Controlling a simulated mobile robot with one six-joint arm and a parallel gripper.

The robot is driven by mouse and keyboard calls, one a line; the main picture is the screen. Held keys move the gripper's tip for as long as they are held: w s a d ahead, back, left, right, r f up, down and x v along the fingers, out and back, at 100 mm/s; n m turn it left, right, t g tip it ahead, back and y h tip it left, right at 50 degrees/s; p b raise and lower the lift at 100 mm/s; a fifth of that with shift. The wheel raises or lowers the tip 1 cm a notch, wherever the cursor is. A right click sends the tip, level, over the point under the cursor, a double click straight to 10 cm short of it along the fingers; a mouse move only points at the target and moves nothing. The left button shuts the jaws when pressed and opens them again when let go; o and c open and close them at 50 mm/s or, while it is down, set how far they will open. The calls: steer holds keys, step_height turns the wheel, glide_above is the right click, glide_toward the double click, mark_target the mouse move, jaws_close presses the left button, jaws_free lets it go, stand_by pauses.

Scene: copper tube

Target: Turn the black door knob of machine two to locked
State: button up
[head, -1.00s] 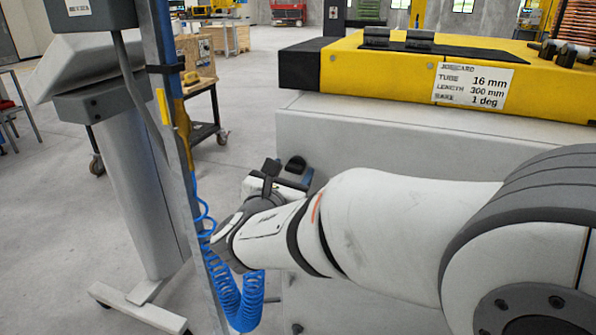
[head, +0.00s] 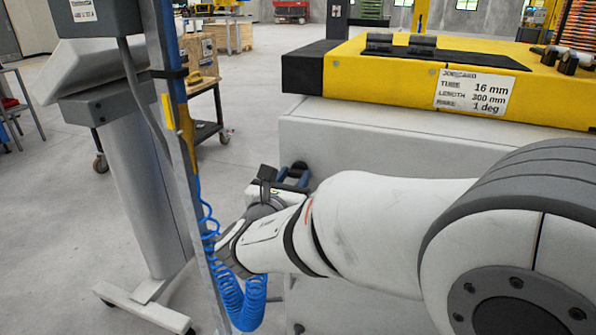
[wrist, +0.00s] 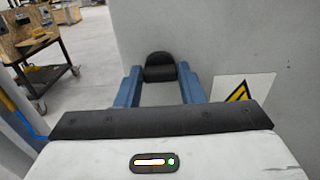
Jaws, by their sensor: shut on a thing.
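The black door knob (wrist: 160,66) is on the light grey panel of the machine, in the upper middle of the wrist view. My gripper (wrist: 160,76) has its two blue fingers on either side of the knob and is shut on it. In the head view my gripper (head: 294,174) is at the machine's left side, low beside the grey cabinet (head: 400,140). The knob is small and dark there, partly hidden by the fingers. I cannot tell from these views whether the knob stands at locked.
A yellow housing with a job card (head: 475,92) tops the cabinet. A grey post (head: 172,150) with a coiled blue hose (head: 240,300) stands close left of my gripper. A warning sign (wrist: 242,94) is right of the knob. A wheeled cart (head: 205,125) stands behind, on open floor.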

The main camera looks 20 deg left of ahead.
steer(key=o, duration=1)
steer(key=s, duration=0.7)
steer(key=shift+s+a+p, duration=0.3)
steer(key=shift+s+p, duration=0.1)
steer(key=d+r+m+g+h+p, duration=0.2)
steer(key=d+m+g+h+p, duration=0.65)
steer(key=d+m, duration=1.15)
steer(key=s+d+r+m+g+y+p, duration=0.1)
steer(key=s+d+m+g+y+p, duration=0.1)
steer(key=s+d+m+y+p, duration=0.1)
steer(key=s+d+r+m+g+y+p, duration=0.2)
steer(key=s+d+m+y+p, duration=0.1)
steer(key=m, duration=0.4)
steer(key=s+d+r+m+g+y+p, duration=0.2)
steer(key=s+d+m+g+y+p, duration=0.1)
steer(key=s+d+m+p, duration=0.1)
steer(key=shift+s+d+m+y, duration=0.35)
steer(key=shift+s+d+m, duration=0.3)
steer(key=shift+d, duration=0.25)
